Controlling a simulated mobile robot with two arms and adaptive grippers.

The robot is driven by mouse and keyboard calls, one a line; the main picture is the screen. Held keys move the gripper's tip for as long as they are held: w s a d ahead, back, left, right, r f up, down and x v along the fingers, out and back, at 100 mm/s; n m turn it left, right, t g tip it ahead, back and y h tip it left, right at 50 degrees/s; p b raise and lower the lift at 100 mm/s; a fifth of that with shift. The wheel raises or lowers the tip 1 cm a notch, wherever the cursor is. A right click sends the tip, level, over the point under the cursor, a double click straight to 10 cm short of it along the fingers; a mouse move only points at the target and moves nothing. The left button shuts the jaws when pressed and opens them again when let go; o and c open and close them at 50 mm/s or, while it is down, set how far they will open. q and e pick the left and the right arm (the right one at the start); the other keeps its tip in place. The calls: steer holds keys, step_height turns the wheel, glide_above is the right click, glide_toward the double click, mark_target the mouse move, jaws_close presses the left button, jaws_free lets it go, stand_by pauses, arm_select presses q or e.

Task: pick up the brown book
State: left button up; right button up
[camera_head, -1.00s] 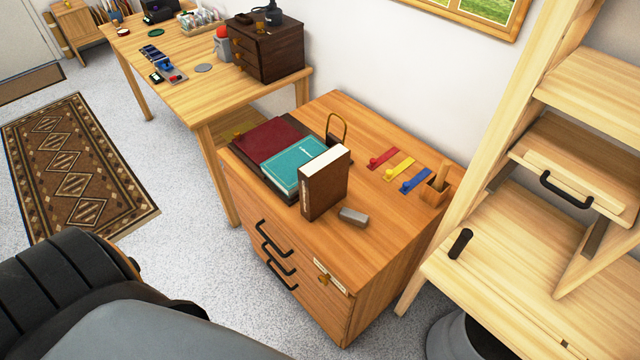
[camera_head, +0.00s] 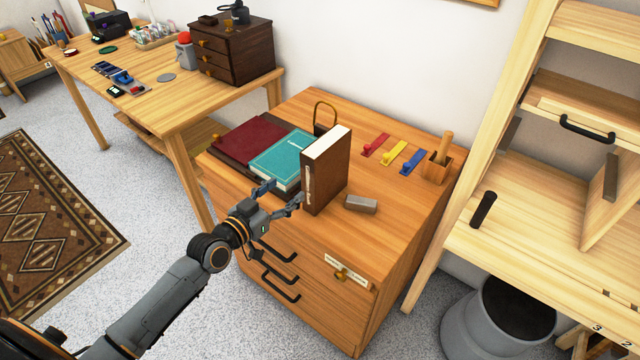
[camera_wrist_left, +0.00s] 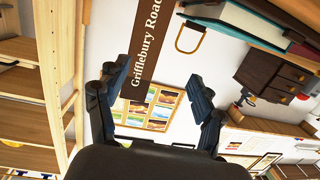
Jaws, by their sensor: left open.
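The brown book (camera_head: 318,182) stands upright on the wooden drawer cabinet (camera_head: 390,235), its pale page edges facing up. My left gripper (camera_head: 280,194) is open at the cabinet's front edge, just left of the book. In the left wrist view, the book's brown spine (camera_wrist_left: 145,48) reads "Grifflebury Road" and shows beyond the open fingers (camera_wrist_left: 160,85), nearer the left finger. I cannot tell whether a finger touches the book. My right gripper is not in view.
A teal book (camera_head: 283,158) and a dark red book (camera_head: 245,143) lie left of the brown book. A grey block (camera_head: 361,204) lies to its right. A wooden shelf (camera_head: 540,190) stands right.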

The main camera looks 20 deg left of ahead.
mark_target(306, 163)
arm_select(q)
steer(key=shift+m+t+h, duration=0.4)
steer(key=shift+t+h, duration=0.1)
steer(key=shift+h, duration=0.3)
steer(key=r, duration=0.2)
steer(key=d+r, duration=0.2)
steer(key=r, duration=0.1)
steer(key=shift+w+d+r, duration=0.15)
steer(key=shift+w+r, duration=0.2)
steer(key=x, duration=0.7)
steer(key=shift+w+f, duration=0.1)
steer(key=shift+f, duration=0.05)
steer(key=x, duration=0.5)
steer(key=shift+w+d+f, duration=0.15)
steer(key=shift+w+d, duration=0.05)
steer(key=shift+w, duration=0.1)
jaws_close()
steer(key=shift+r, duration=0.2)
